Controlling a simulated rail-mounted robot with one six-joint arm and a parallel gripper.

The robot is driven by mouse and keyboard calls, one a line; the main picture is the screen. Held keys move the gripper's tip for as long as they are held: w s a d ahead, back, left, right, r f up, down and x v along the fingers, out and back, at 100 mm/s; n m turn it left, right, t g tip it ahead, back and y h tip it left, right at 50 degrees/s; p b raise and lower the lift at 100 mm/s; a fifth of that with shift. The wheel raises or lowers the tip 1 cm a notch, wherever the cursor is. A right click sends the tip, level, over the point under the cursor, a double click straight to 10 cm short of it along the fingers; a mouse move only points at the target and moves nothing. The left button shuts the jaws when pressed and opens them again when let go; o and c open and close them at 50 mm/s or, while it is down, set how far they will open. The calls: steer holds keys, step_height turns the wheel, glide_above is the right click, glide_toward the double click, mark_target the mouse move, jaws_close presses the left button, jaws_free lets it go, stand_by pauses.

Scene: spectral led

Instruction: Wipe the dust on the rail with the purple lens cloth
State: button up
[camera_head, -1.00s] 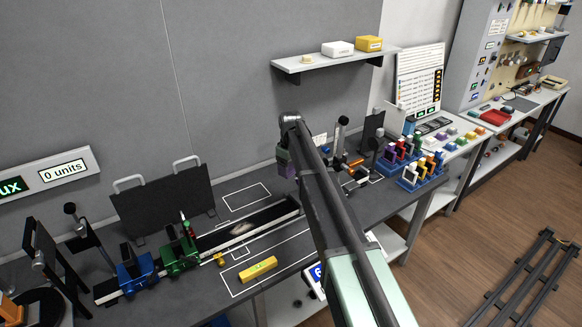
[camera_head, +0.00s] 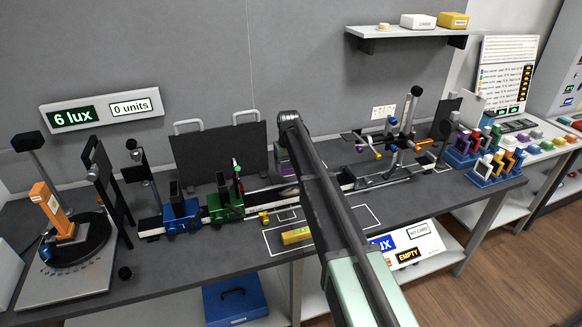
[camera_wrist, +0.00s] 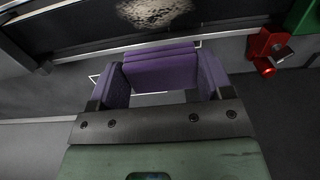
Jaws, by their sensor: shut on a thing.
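My gripper (camera_wrist: 161,88) is shut on the purple lens cloth (camera_wrist: 160,66), a folded purple piece across the fingertips in the wrist view. In the head view the cloth (camera_head: 282,154) shows as a small purple patch beside my arm's end. The dark rail (camera_head: 262,198) runs along the bench, partly hidden behind my arm. In the wrist view the rail (camera_wrist: 75,35) crosses the top, with a pale speckled dust patch (camera_wrist: 153,11) cut by the upper edge. The cloth appears just short of the dust; contact with the rail cannot be told.
Blue (camera_head: 182,216) and green (camera_head: 225,205) carriages sit on the rail left of my arm. A dark panel (camera_head: 218,153) stands behind them. A yellow block (camera_head: 296,236) lies in front. Optical mounts (camera_head: 395,150) stand to the right. A shelf (camera_head: 415,38) hangs above.

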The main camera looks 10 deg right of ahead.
mark_target(289, 189)
steer(key=shift+r, duration=0.15)
step_height(289, 189, down, 8)
steer(key=b, duration=0.7)
steer(key=shift+b, duration=0.4)
steer(key=s, duration=0.3)
steer(key=s+r+p, duration=0.1)
steer(key=shift+s+d+r, duration=0.1)
steer(key=shift+s+d, duration=0.1)
steer(key=shift+d, duration=0.1)
steer(key=shift+s, duration=0.4)
steer(key=shift+w, duration=0.1)
steer(key=shift+w+a, duration=0.15)
steer(key=shift+w, duration=1.1)
